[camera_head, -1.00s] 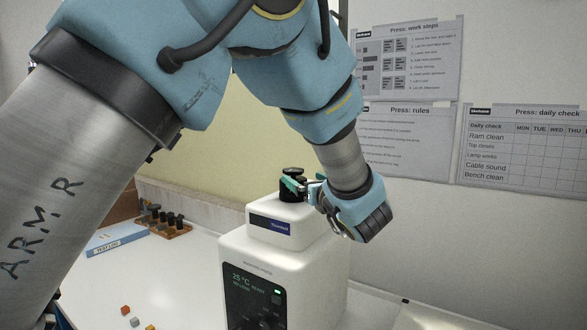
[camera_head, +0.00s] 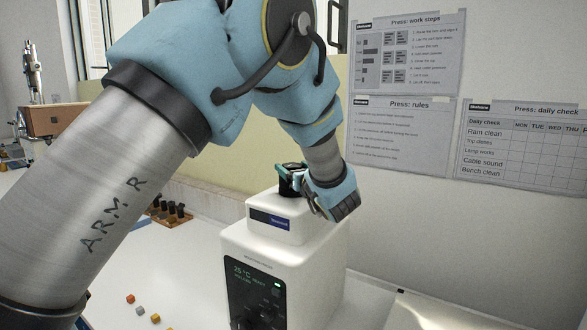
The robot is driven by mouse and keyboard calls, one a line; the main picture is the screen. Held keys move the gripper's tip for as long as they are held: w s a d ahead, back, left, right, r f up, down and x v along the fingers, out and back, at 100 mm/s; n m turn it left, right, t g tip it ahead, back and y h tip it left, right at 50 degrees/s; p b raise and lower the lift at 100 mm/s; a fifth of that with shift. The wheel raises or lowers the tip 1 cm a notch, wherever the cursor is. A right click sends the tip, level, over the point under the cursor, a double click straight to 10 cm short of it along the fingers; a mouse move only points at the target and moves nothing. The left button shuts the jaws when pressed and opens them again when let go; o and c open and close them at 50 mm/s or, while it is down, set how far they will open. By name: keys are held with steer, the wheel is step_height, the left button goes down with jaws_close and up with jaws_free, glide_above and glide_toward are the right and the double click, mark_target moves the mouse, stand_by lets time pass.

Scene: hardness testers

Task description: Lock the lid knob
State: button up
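The lid knob (camera_head: 288,188) is a small black knob on top of the white press (camera_head: 330,262), which has a dark front panel with a lit display. My gripper (camera_head: 290,174) comes from the right and sits at the knob, with its teal fingers at the knob's upper part. The wrist and gripper body hide the knob's right side. The fingers are too small and partly hidden to tell whether they are closed on the knob or only around it.
A wooden rack (camera_head: 172,214) with several black pieces stands on the bench behind the press at left. Small coloured cubes (camera_head: 140,311) lie at the front left. Paper sheets (camera_head: 408,132) hang on the wall behind. The bench left of the press is mostly clear.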

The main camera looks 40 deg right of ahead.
steer(key=c, duration=1)
steer(key=shift+c, duration=0.2)
